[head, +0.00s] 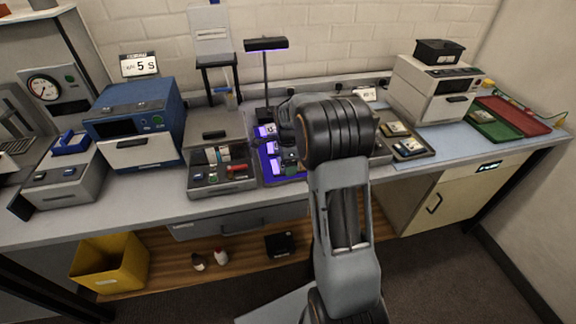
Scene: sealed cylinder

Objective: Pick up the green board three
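A tray (267,177) glowing violet under a lamp holds several small boards, which look purple in that light. I cannot read a number on any of them, so I cannot tell which is board three. A dark greenish piece shows at the tray's right side, partly covered by my arm. My arm reaches up from the bottom, and its wrist bends left over the right part of this tray. My gripper is mostly hidden by the wrist, and its fingers cannot be made out.
A blue oven-like box (135,115) stands left and a beige one (437,88) right. A grey unit (217,160) with tools sits left of the violet tray. The lamp (266,44) rises behind it. Green (494,127) and red (517,115) trays lie far right.

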